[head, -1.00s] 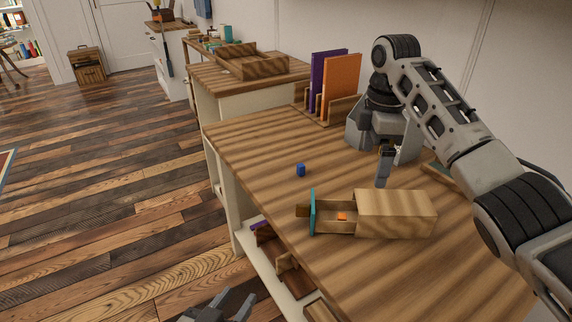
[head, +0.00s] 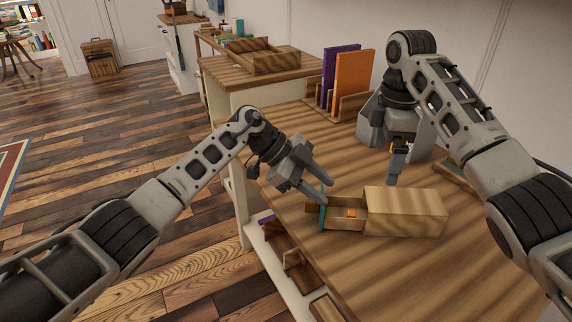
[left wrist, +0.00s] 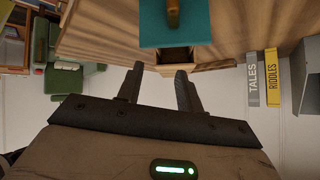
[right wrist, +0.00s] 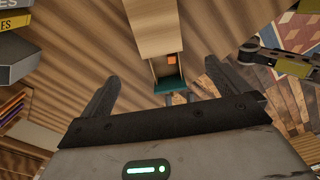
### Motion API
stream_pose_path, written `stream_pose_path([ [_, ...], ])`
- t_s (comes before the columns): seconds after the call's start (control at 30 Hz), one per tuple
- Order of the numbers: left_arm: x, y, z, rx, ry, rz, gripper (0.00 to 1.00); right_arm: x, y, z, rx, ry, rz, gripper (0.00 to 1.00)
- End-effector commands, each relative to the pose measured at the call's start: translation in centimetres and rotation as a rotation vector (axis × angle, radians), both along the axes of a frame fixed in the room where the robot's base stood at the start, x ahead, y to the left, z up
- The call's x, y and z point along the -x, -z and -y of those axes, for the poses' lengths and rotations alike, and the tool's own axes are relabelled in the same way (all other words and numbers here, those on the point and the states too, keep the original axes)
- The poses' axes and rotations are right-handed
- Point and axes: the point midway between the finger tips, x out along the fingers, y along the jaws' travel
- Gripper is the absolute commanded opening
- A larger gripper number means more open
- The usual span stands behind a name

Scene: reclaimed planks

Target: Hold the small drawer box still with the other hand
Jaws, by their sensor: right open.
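The small wooden drawer box (head: 405,212) sits on the plank desk with its drawer (head: 340,217) pulled out to the left. The drawer has a teal front (head: 322,208) with a wooden handle (left wrist: 173,12), and an orange block (head: 351,213) lies inside. My left gripper (head: 325,190) is open near the teal front, its fingers apart in the left wrist view. I cannot tell whether it touches the front. My right gripper (head: 395,170) is open behind the box in the head view. The right wrist view shows the box (right wrist: 152,28) ahead, between the finger directions.
An orange book (head: 353,80) and a purple book (head: 338,75) stand in a holder at the back of the desk. A wooden tray (head: 262,58) sits on the counter beyond. The desk right of the box is mostly clear.

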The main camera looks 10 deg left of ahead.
Motion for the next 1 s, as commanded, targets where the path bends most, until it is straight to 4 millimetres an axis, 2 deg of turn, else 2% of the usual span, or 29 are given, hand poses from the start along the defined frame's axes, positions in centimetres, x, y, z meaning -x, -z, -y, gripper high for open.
stream_pose_path([
  [0.03, -1.0, -0.8, -1.7, -0.101, -0.020, -0.024, 0.36, 0.0, 0.0, 0.0, 0.000, 0.000, 0.000, 1.00],
  [0.1, -1.7, -1.4, -3.8, -0.216, -0.055, -0.062, 0.36, 0.0, 0.0, 0.0, 0.000, 0.000, 0.000, 1.00],
  [0.2, -2.3, -2.1, -5.9, -0.324, -0.097, -0.100, 0.36, 0.0, 0.0, 0.0, 0.000, 0.000, 0.000, 1.00],
  [0.3, -2.5, -2.5, -6.9, -0.374, -0.121, -0.119, 0.36, 0.0, 0.0, 0.0, 0.000, 0.000, 0.000, 1.00],
  [0.67, -2.6, -2.6, -7.2, -0.385, -0.126, -0.123, 0.36, -0.1, 0.9, -0.3, -0.006, -0.007, 0.008, 1.00],
  [0.87, -2.6, -2.6, -7.1, -0.384, -0.125, -0.123, 0.36, 0.1, 2.8, -0.3, -0.008, -0.003, -0.004, 1.00],
  [1.0, -2.6, -2.6, -7.1, -0.383, -0.125, -0.123, 0.36, 0.1, 5.6, 0.0, -0.001, 0.000, -0.006, 1.00],
])
